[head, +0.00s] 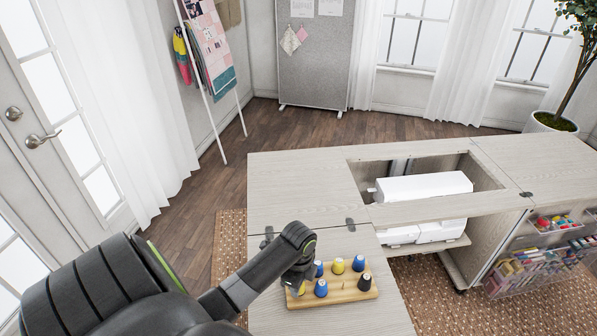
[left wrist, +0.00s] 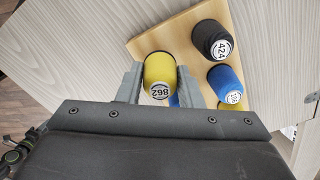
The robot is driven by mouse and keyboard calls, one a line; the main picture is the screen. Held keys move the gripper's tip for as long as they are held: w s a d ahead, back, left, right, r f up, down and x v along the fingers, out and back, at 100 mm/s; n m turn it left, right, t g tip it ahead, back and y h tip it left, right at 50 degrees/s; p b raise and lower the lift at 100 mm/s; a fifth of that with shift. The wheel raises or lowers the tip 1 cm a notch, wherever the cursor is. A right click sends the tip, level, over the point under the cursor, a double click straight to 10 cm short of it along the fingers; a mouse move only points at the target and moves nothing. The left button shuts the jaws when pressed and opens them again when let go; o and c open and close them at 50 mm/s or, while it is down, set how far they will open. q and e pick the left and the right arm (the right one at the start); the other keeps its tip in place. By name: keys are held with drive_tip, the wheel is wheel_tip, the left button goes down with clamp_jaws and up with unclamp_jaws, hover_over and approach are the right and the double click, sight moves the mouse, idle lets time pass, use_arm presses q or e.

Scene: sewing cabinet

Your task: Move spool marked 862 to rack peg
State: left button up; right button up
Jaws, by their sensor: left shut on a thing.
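The yellow spool marked 862 (left wrist: 159,70) sits between the two fingers of my left gripper (left wrist: 158,88) in the left wrist view, its label facing the camera. My left gripper (head: 298,286) is shut on it at the left end of the wooden rack (head: 342,295). In the head view the gripper hides most of this spool. The rack (left wrist: 165,38) also shows behind the spool in the left wrist view. I cannot tell whether the spool is clear of the rack. No bare peg shows clearly. My right gripper is not in view.
The rack holds a black spool marked 424 (left wrist: 212,40), a yellow spool (head: 338,265) and several blue spools, one near the front (head: 320,288). The pale cabinet top (head: 290,190) is clear behind the rack. An opening with a white machine (head: 424,186) lies further right.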

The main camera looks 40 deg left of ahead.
use_arm(q)
drive_tip(key=shift+f, duration=0.35)
drive_tip(key=o, duration=1)
drive_tip(key=shift+r, duration=0.15)
drive_tip(key=shift+r+p, duration=2.75)
drive_tip(key=shift+r, duration=5.85)
drive_tip(key=shift+s+f, duration=0.1)
